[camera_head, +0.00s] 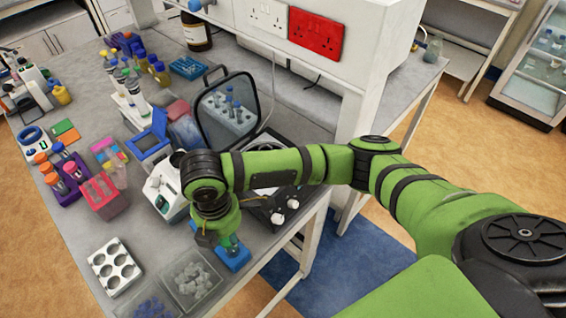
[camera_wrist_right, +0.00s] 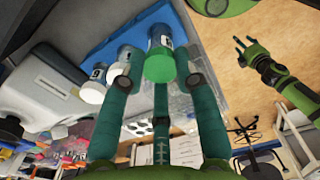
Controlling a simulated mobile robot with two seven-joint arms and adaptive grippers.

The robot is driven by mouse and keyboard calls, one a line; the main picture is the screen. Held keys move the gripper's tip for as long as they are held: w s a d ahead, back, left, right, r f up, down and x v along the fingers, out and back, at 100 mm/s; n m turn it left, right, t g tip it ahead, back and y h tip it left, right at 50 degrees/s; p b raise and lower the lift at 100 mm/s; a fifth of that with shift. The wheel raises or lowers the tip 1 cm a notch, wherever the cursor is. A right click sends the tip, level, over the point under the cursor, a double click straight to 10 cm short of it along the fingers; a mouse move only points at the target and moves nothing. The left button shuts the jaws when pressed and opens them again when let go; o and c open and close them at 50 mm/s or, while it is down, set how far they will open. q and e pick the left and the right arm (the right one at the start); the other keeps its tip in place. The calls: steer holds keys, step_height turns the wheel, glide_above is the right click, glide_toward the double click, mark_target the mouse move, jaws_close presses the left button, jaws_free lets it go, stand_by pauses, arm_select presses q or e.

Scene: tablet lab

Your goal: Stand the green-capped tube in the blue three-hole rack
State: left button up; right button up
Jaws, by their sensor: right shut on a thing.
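The blue rack (camera_head: 240,262) is at the bench's front edge in the head view, mostly hidden under my right gripper (camera_head: 229,243). In the right wrist view, the blue rack (camera_wrist_right: 112,45) holds two white-capped tubes (camera_wrist_right: 94,88). The green-capped tube (camera_wrist_right: 160,62) is beside them, its far end against the blue of the rack; whether it is seated in a hole is hidden. My right gripper's fingers (camera_wrist_right: 162,82) are shut around the green cap. My left gripper (camera_wrist_right: 247,46) shows in the right wrist view, away from the rack, fingers apart and empty.
A clear bin (camera_head: 190,280) and a white holed rack (camera_head: 114,268) stand left of the blue rack. A white device (camera_head: 166,188) and a stirrer with knobs (camera_head: 277,212) are close behind my right gripper. The bench's front edge is near.

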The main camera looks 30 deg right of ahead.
steer(key=shift+f, duration=0.4)
steer(key=shift+f, duration=0.3)
steer(key=o, duration=1.1)
steer(key=shift+c, duration=0.2)
